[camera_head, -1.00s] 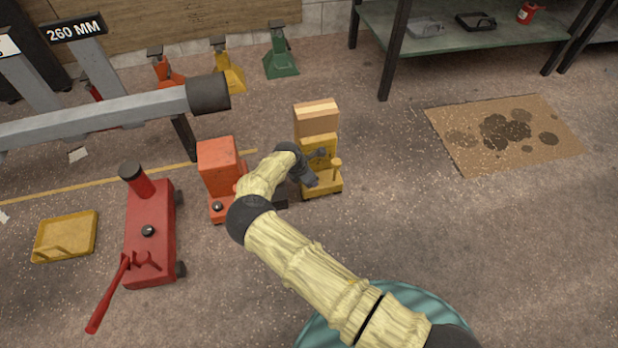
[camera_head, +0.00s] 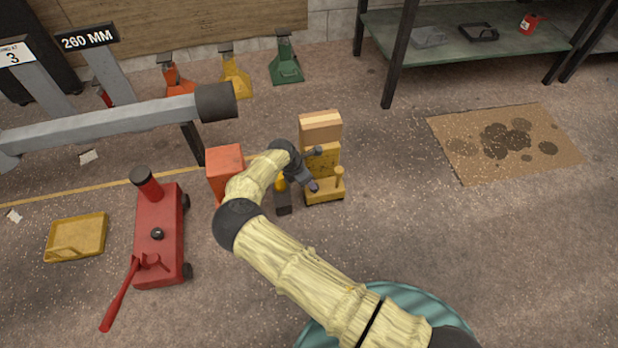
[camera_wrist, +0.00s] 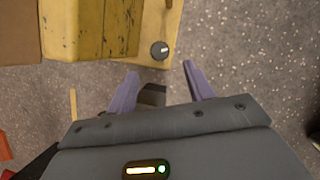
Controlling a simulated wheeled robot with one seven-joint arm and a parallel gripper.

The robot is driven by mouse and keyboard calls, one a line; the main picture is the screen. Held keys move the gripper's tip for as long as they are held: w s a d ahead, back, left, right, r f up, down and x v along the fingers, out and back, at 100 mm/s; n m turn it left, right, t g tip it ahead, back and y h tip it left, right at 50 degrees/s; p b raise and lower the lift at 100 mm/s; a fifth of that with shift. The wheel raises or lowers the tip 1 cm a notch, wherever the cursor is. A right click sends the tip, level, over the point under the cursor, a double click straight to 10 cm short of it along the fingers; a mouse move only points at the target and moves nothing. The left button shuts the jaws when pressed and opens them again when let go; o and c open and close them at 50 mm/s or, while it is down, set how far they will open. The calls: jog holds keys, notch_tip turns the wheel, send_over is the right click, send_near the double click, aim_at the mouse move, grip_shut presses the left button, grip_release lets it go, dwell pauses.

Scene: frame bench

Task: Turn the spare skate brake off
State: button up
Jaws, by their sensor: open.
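The yellow skate (camera_head: 323,195) stands on the floor with a wooden block (camera_head: 320,127) on top and an upright peg at its right. In the wrist view the yellow skate (camera_wrist: 85,25) fills the top left. A round dark knob (camera_wrist: 160,50) with a light mark sits on its near edge. My gripper (camera_head: 312,186) is low at the skate's front in the head view. In the wrist view my gripper (camera_wrist: 160,72) is open and empty, its fingertips just short of the knob and to either side of it. The knob is not clear in the head view.
An orange skate (camera_head: 225,165) is left of my gripper, partly behind my arm. A dark block (camera_head: 284,203) lies beside the yellow skate; it also shows between my fingers (camera_wrist: 152,95). A red jack (camera_head: 158,235) and yellow tray (camera_head: 76,238) are farther left.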

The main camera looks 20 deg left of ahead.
jog(key=p+v, duration=0.4)
jog(key=v, duration=0.5)
jog(key=shift+a+r, duration=0.1)
jog(key=shift+r, duration=0.05)
